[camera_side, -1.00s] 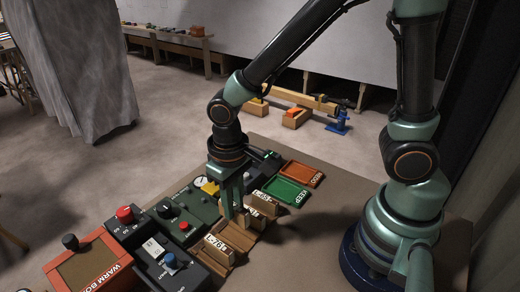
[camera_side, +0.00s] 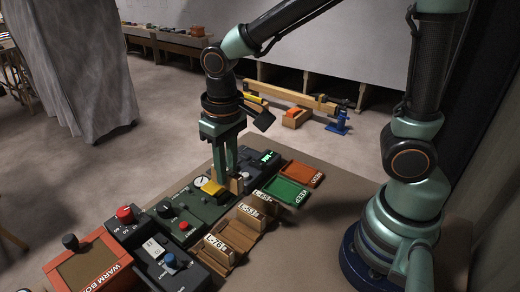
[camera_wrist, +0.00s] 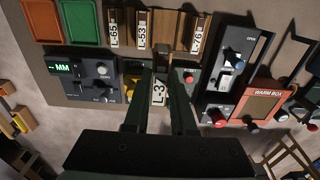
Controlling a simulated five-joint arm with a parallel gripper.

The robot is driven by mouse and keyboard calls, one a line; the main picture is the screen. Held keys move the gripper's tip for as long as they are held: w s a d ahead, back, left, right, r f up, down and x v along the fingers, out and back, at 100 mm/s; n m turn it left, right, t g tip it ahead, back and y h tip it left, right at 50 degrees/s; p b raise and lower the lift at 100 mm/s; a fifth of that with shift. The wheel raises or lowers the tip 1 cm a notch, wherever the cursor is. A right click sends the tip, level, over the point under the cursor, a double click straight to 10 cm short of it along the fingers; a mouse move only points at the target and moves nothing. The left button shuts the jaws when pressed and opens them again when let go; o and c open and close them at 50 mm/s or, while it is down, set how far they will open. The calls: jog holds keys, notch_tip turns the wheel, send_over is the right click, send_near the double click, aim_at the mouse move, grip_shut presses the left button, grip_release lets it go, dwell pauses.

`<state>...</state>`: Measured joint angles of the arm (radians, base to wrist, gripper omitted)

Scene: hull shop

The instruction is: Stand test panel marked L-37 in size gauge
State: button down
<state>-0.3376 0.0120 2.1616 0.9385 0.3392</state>
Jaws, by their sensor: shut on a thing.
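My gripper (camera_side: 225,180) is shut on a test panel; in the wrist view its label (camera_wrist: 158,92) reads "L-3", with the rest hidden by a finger. A brown part of this panel (camera_side: 237,186) shows beside the fingers in the side view. The gripper holds it over the green console, behind the wooden rack (camera_side: 236,234). The size gauge appears to be the dark box (camera_side: 262,166) with a green display; in the wrist view its display (camera_wrist: 64,68) reads "-- MM". It stands to the right of my gripper in the side view, apart from the panel.
The rack holds panels L-76 (camera_wrist: 198,38), L-53 (camera_wrist: 142,32) and L-63 (camera_wrist: 113,30). Green KEEP (camera_side: 288,191) and orange REDO (camera_side: 303,173) trays lie to the right. A green console (camera_side: 188,212) with dial and red button, a blue-knobbed unit (camera_side: 170,262) and the warm box (camera_side: 88,268) stand left.

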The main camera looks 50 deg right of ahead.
jog(key=w+d+t, duration=0.1)
jog(key=w+d, duration=0.5)
jog(key=d, duration=0.4)
jog(key=w+d+t, duration=0.1)
jog(key=w+d, duration=0.6)
jog(key=d, duration=0.3)
jog(key=shift+h, duration=0.3)
jog(key=shift+s+a+f, duration=0.1)
jog(key=shift+a+f, duration=0.05)
jog(key=shift+f, duration=1.8)
jog(key=shift+w+a+f, duration=0.1)
jog(key=shift+a+f, duration=0.05)
jog(key=shift+f, duration=1.8)
jog(key=shift+s+a+f, duration=0.1)
jog(key=shift+a+f, duration=0.05)
jog(key=shift+f, duration=1.8)
jog(key=shift+a+f, duration=0.1)
jog(key=shift+f, duration=0.35)
jog(key=c, duration=0.7)
grip_release()
jog(key=shift+o, duration=0.2)
